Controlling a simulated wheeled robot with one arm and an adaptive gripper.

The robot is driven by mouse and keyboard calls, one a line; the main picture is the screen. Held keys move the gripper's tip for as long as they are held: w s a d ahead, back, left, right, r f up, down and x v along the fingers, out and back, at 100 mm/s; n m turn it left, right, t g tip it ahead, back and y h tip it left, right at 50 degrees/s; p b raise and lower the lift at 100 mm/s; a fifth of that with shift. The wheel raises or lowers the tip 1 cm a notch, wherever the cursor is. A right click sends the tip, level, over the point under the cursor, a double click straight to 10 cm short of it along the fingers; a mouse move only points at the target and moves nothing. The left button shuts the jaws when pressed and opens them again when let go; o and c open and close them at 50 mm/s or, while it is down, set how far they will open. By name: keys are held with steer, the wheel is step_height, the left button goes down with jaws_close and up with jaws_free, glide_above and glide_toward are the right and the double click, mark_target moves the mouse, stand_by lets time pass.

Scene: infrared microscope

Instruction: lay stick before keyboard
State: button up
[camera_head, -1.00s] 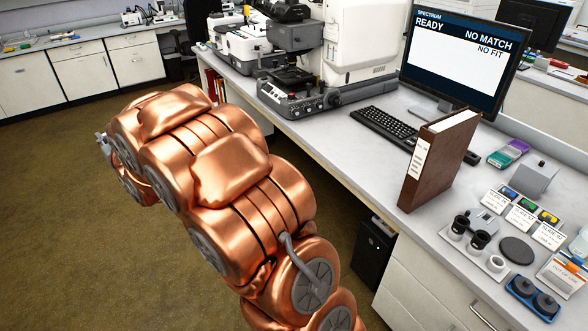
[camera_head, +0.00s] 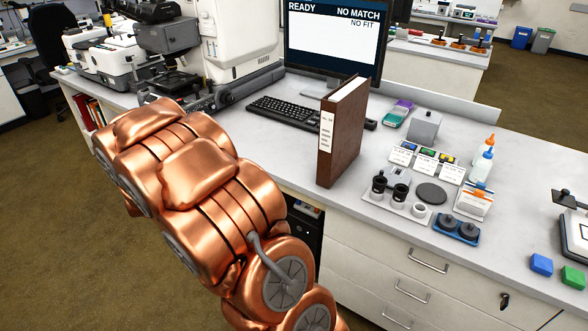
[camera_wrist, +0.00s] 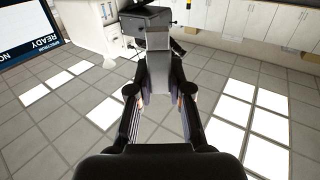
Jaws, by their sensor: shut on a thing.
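The black keyboard (camera_head: 285,111) lies on the bench below the monitor; a brown binder hides part of its right end. In the wrist view my gripper (camera_wrist: 159,92) is shut on a small grey block-like thing (camera_wrist: 158,40), which I take to be the stick. It sticks out beyond the fingertips, and its lower part is hidden between them. In the head view my copper arm stands left of the bench front, and the gripper and stick are hidden there.
The brown binder (camera_head: 342,132) stands upright near the bench's front edge. The microscope (camera_head: 195,75) is left of the keyboard, the monitor (camera_head: 335,40) behind it. Small lab items, such as a blue holder (camera_head: 457,229), fill the right. A bare bench strip (camera_head: 262,138) lies before the keyboard.

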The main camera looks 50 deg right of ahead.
steer(key=s+d+f+m+g+h+b, duration=0.45)
steer(key=s+d+f, duration=0.45)
steer(key=s+d, duration=0.25)
steer(key=m+g+h+b, duration=0.4)
steer(key=m+g, duration=0.3)
steer(key=g, duration=0.3)
glide_toward(313, 172)
steer(key=a+r, duration=0.6)
steer(key=a, duration=0.1)
steer(key=d, duration=1.7)
steer(key=shift+w+d+p, duration=0.1)
steer(key=shift+d+p, duration=0.1)
steer(key=shift+p, duration=0.15)
steer(key=shift+a+f, duration=0.15)
steer(key=shift+f, duration=0.25)
steer(key=shift+f, duration=0.1)
steer(key=o, duration=0.5)
steer(key=shift+n, duration=0.25)
steer(key=shift+o, duration=0.2)
steer(key=shift+a, duration=0.15)
steer(key=a, duration=1.1)
steer(key=shift+s+a, duration=0.25)
steer(key=shift+a, duration=0.1)
